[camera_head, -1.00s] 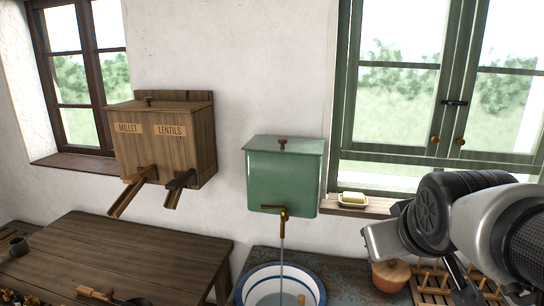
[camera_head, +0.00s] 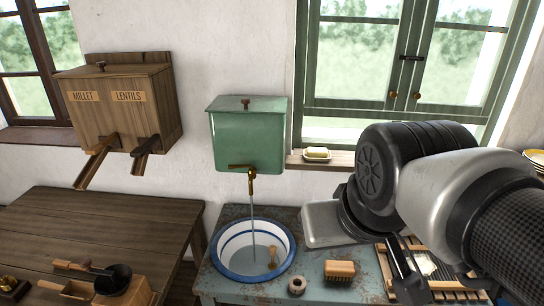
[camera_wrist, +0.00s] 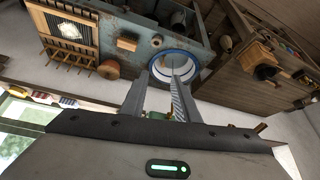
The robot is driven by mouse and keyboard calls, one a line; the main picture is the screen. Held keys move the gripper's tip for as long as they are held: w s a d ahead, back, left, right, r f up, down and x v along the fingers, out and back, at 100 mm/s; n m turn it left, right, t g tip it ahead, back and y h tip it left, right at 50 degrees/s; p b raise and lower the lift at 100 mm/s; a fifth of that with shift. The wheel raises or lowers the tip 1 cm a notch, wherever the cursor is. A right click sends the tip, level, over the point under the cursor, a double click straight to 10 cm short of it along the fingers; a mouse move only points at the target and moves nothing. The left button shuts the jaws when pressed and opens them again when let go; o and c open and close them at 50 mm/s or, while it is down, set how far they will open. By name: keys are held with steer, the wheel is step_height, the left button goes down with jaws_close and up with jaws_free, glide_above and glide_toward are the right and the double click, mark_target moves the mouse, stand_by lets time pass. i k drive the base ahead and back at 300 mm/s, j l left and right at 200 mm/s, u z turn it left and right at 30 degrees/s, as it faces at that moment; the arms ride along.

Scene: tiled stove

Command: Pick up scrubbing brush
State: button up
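A smaller handled brush (camera_head: 272,259) is in the white basin with a blue rim (camera_head: 226,270). My gripper (camera_wrist: 157,86) is open, with nothing between its fingers. It is above the washstand and apart from the scrubbing brush. In the head view my arm covers part of the washstand's right side.
A green water tank (camera_head: 247,140) with a brass tap runs water into the basin. A small ring-shaped thing (camera_head: 297,285) sits left of the brush. A drying rack (camera_head: 447,290) stands right. A wooden table (camera_head: 110,222) stands left.

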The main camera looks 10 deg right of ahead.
mark_target(339, 270)
steer(key=i+j+z, duration=0.1)
steer(key=z, duration=0.3)
steer(key=i+j+z, duration=0.1)
steer(key=z, duration=0.3)
